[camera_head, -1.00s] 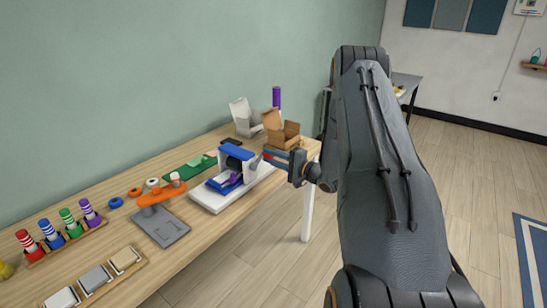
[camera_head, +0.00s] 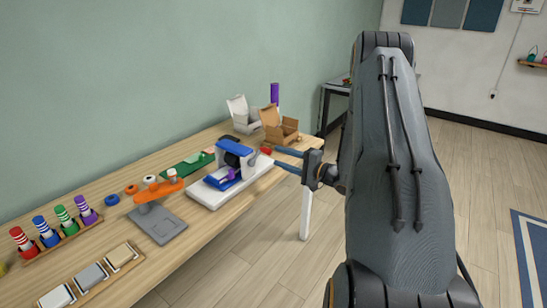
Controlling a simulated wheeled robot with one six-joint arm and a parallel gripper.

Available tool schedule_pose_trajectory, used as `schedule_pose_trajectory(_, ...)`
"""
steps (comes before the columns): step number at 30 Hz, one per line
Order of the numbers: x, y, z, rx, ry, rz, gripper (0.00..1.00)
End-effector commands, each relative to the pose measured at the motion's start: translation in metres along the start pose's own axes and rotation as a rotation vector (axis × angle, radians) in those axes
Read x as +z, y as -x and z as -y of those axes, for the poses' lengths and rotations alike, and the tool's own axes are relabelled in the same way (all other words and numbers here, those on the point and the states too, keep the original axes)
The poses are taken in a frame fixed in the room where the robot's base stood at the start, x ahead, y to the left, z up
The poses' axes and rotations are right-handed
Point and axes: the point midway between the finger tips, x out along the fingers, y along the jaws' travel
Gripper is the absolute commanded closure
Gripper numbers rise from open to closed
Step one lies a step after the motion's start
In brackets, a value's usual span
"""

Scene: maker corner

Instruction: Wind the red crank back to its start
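The red crank knob (camera_head: 266,150) shows at the right side of a small blue-and-white machine with a dark roller (camera_head: 232,160). The machine stands on a white base (camera_head: 212,197) on the table, with a purple piece low inside it. My gripper (camera_head: 276,157) points left at the knob from the right. Its two blue fingers are spread apart, with nothing seen between them. The fingertips are close to the knob; I cannot tell whether they touch it. The crank's arm is too small to make out.
An open cardboard box (camera_head: 282,133) and a white box (camera_head: 242,113) stand behind the machine. An orange tool on a grey plate (camera_head: 158,222) is to its left on the wooden table (camera_head: 218,228). Floor is clear right of the table.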

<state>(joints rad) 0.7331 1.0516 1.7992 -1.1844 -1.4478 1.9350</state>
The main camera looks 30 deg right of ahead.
Motion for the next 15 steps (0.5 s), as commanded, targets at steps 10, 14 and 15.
schedule_pose_trajectory(10, 0.0006, 0.0135, -0.0001, 0.0, -0.001, 0.001, 0.62)
schedule_pose_trajectory(14, 0.0006, 0.0133, 0.0, 0.0, 0.001, 0.0, 0.7)
schedule_pose_trajectory(15, 0.0008, 0.0134, 0.0003, 0.001, 0.008, 0.0, 0.77)
